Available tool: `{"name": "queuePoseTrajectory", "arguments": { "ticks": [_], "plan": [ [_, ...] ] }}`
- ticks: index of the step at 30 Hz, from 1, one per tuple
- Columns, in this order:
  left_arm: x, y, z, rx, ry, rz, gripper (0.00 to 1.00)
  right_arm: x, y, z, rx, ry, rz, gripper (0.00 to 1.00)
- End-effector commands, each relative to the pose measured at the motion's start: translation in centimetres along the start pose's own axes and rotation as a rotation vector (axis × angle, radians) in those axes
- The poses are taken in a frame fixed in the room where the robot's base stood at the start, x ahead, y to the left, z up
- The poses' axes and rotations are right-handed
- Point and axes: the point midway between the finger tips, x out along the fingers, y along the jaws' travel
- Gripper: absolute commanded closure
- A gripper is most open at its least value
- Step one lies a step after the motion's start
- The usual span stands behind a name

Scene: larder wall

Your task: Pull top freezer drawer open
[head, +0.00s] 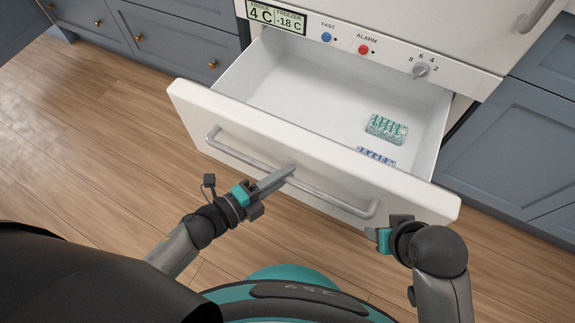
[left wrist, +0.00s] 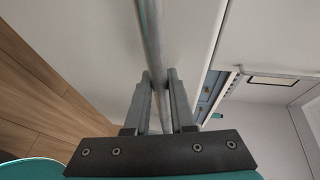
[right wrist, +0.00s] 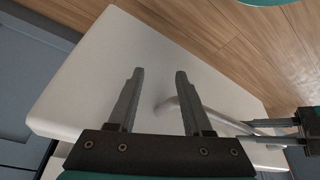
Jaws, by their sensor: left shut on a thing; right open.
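The top freezer drawer (head: 300,140) is pulled out from the white fridge-freezer, and its inside shows in the head view. Its grey bar handle (head: 235,153) runs along the white front. My left gripper (head: 283,176) is shut on the handle near its middle. In the left wrist view the handle (left wrist: 150,40) passes between the fingers (left wrist: 160,85). My right gripper (head: 380,236) is near the right end of the drawer front. In the right wrist view its fingers (right wrist: 158,80) are apart and empty, with the drawer front (right wrist: 110,65) and handle end (right wrist: 185,103) behind them.
In the drawer lie a green patterned pack (head: 386,130) and a blue and white pack (head: 376,156). A control panel (head: 370,45) with display, buttons and dial is above. Blue cabinets (head: 515,140) stand on both sides. Wooden floor (head: 80,140) is clear at left.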

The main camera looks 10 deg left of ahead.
Motion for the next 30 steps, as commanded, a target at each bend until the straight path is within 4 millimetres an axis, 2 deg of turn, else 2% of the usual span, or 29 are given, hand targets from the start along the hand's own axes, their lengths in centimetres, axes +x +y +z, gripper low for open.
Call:
{"name": "queuePoseTrajectory", "arguments": {
  "ticks": [16, 17, 24, 30],
  "plan": [
    [-0.47, 0.14, -0.28, -0.002, 0.002, 0.000, 1.00, 0.33, -0.01, 0.15, 0.000, -0.004, 0.000, 0.50],
    [-0.47, 0.14, -0.27, -0.002, 0.002, 0.000, 0.75, 0.33, -0.01, 0.15, 0.000, -0.004, 0.000, 0.50],
    [-0.45, 0.11, -0.22, -0.001, 0.001, 0.000, 0.48, 0.32, -0.02, 0.14, 0.000, -0.004, 0.000, 0.50],
    [-0.43, 0.08, -0.20, 0.000, 0.001, -0.001, 0.48, 0.31, -0.02, 0.13, 0.000, -0.004, -0.001, 0.50]
  ]
}}
